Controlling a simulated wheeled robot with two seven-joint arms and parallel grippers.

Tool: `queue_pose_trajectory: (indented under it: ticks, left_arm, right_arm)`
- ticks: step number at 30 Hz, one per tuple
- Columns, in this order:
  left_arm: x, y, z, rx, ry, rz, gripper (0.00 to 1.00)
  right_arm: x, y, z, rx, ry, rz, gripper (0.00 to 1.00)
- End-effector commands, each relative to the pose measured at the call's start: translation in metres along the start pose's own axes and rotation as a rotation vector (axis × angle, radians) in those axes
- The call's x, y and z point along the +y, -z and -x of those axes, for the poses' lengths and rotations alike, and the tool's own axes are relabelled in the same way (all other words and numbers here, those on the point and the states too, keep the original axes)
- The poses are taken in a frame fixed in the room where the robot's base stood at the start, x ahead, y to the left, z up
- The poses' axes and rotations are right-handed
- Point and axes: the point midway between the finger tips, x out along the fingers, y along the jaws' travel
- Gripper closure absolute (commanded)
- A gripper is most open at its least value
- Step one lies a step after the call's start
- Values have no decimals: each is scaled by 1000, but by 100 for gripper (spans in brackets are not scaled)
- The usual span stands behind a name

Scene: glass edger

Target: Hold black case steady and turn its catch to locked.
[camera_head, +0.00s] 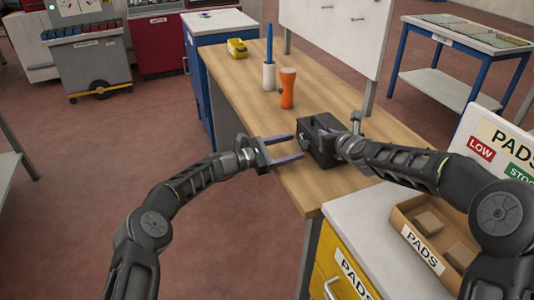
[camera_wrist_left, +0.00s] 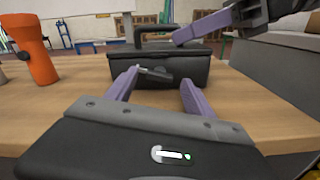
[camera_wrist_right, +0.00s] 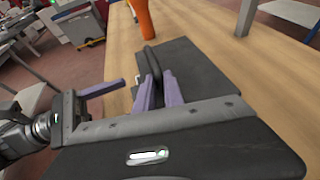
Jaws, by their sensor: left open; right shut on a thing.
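The black case (camera_head: 316,150) stands on the wooden bench near its front left edge, with its handle on top. My right gripper (camera_wrist_right: 158,92) is shut on the case's handle (camera_wrist_right: 151,60). My left gripper (camera_head: 292,147) is open in front of the case's near face. The right gripper partly hides the case in the head view.
An orange flashlight (camera_head: 288,88) and a white holder with a blue rod (camera_head: 269,72) stand farther back on the bench (camera_head: 325,183). A yellow tool (camera_head: 237,48) lies beyond. A cardboard pads box (camera_head: 406,228) stands on the cabinet at front right.

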Motion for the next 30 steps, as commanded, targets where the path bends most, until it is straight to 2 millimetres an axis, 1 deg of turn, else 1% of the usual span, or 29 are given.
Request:
queue_pose_trajectory:
  ticks: [9,12,15,19,26,27,30]
  left_arm:
    - [1,0,66,1,-3,1,38]
    - [0,0,83,1,-2,1,38]
    - [0,0,95,0,-1,0,38]
    - [0,0,102,0,-1,-1,38]
    - [0,0,102,-1,0,-1,38]
    - [0,0,102,-1,0,-1,39]
    - [0,2,104,-2,-4,4,47]
  right_arm:
    - [0,1,0,2,0,-2,100]
    - [0,1,0,2,0,-2,100]
    - [0,1,0,2,-1,-2,100]
    - [0,1,0,2,-1,-2,100]
    - [0,1,0,2,-1,-2,100]
    - [0,1,0,2,-1,-2,100]
    - [0,1,0,2,-1,-2,100]
